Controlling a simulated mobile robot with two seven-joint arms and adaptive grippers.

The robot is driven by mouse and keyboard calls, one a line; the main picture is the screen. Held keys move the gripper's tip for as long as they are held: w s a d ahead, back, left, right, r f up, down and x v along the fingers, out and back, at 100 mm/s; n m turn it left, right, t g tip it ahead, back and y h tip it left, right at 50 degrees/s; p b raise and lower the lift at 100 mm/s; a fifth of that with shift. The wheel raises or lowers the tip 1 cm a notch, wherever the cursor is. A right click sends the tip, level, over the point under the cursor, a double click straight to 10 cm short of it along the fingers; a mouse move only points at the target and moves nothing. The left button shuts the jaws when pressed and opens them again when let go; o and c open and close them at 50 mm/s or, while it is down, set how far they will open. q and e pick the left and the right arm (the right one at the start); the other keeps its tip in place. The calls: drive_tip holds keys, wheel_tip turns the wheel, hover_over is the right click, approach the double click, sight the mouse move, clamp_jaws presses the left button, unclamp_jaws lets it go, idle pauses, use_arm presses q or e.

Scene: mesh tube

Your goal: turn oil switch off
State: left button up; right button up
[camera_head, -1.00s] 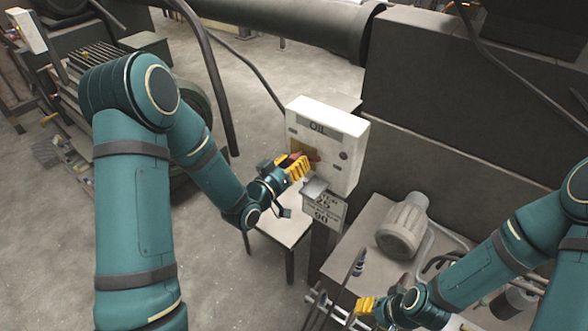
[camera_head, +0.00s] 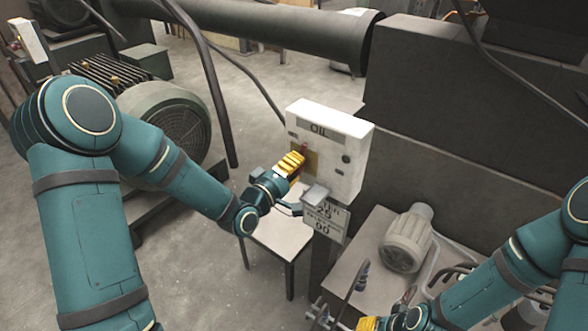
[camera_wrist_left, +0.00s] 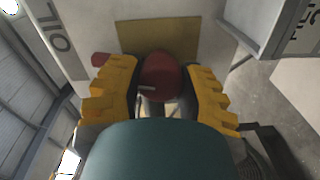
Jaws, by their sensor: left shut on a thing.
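The white oil box (camera_head: 342,160), marked OIL, stands upright on a post in the middle of the head view. Its switch has a red handle; a small red part (camera_head: 304,149) shows in front of a brass-coloured plate (camera_wrist_left: 160,37). My left gripper (camera_head: 291,164) is at the front of the box. In the left wrist view its two yellow fingers are shut on the red switch handle (camera_wrist_left: 162,78), one on each side. Most of the handle is hidden by the fingers in the head view. My right gripper (camera_head: 368,323) is low at the bottom edge, partly cut off; its fingers are unclear.
A grey motor (camera_head: 406,240) rests on a bench to the right. A white stool (camera_head: 278,238) stands below my left gripper. Open floor lies at left.

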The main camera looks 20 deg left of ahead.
use_arm(q)
drive_tip(key=shift+r+n, duration=0.15)
drive_tip(key=shift+n, duration=0.95)
drive_tip(key=o, duration=1.2)
drive_tip(key=shift+w, duration=0.1)
drive_tip(key=v, duration=0.7)
drive_tip(key=shift+s+a, duration=0.1)
drive_tip(key=shift+s, duration=0.2)
